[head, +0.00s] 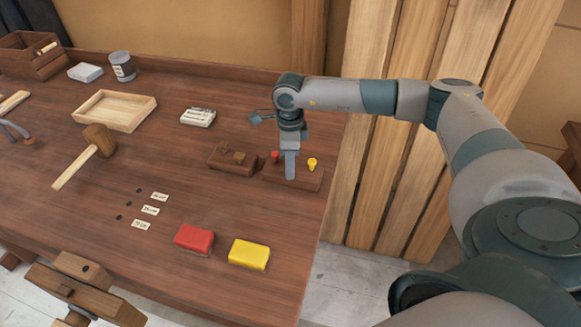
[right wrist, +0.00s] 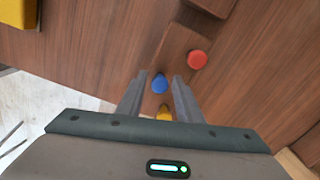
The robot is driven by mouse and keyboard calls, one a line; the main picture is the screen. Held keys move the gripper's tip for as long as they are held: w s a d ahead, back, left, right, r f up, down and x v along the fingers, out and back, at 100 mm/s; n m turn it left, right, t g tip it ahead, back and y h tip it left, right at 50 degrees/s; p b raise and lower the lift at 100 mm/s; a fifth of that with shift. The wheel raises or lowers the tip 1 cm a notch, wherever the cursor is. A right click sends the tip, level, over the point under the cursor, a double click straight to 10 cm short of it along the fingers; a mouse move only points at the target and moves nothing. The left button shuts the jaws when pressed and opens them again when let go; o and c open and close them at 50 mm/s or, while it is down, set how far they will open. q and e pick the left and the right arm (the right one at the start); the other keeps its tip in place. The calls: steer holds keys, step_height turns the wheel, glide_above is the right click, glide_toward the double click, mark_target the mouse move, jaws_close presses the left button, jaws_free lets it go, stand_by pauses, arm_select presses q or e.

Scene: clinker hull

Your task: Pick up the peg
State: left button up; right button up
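A wooden block (head: 305,180) near the table's right edge bears a red peg (head: 276,156) and a yellow peg (head: 312,163). My right gripper (head: 290,176) points down over this block, between those two pegs. In the right wrist view a blue peg (right wrist: 160,84) shows between the two open fingers of my right gripper (right wrist: 160,77). I cannot tell how far down the fingers reach around it. The red peg (right wrist: 197,60) is outside the fingers, and the yellow peg (right wrist: 163,113) is partly hidden by the gripper body. In the head view the gripper hides the blue peg. My left gripper is not in view.
A second wooden block (head: 232,160) lies just left of the peg block. A red box (head: 194,239) and a yellow box (head: 248,254) lie nearer the front. A mallet (head: 98,140), a shallow tray (head: 115,110) and labelled holes (head: 138,190) are further left.

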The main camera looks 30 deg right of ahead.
stand_by(0.3)
jaws_close()
steer(key=shift+r, duration=0.1)
steer(key=shift+r+b, duration=0.5)
steer(key=shift+b, duration=0.05)
steer(key=r+b, duration=0.2)
steer(key=r, duration=0.1)
steer(key=shift+s+a, duration=0.1)
steer(key=shift+s, duration=0.3)
steer(key=s+a+r+b, duration=0.2)
steer(key=s+r+b, duration=0.2)
steer(key=s+r, duration=0.3)
steer(key=s, duration=0.3)
steer(key=shift+s+b, duration=0.3)
steer(key=shift+s, duration=0.05)
